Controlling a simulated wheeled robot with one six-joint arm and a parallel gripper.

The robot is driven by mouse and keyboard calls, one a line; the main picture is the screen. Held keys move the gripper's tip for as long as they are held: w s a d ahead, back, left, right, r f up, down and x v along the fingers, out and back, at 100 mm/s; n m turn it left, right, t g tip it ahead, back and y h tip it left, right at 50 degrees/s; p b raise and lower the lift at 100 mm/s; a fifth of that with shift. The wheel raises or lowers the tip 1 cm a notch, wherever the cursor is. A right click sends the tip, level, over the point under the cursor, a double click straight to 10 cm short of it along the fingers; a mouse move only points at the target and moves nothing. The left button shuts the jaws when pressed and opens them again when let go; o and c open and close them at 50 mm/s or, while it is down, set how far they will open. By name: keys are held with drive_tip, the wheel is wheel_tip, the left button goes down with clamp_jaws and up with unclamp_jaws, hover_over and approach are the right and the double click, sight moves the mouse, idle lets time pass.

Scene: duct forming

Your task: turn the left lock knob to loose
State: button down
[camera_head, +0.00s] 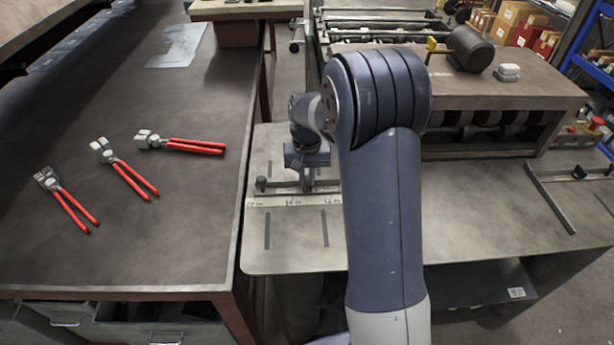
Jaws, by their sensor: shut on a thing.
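My gripper (307,180) points down at the metal guide bar (283,189) on the grey worktable, behind the inch scale. It is shut on what looks like the left lock knob, standing on this bar. The fingers hide most of that knob, so I cannot tell its turned position. A second small dark knob (261,184) stands at the left end of the bar, apart from the gripper. My forearm covers the table just right of the gripper.
Several red-handled pliers (130,178) lie on the dark bench at left. A roller machine (500,95) stands behind the worktable (475,215). Another guide bar (552,198) lies at the table's right end. The table between is clear.

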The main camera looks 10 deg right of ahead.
sight(307, 180)
drive_tip(key=shift+n, duration=0.7)
drive_tip(key=c, duration=1.5)
unclamp_jaws()
wheel_tip(307, 180, up, 11)
drive_tip(key=b, duration=0.1)
drive_tip(key=shift+f, duration=0.1)
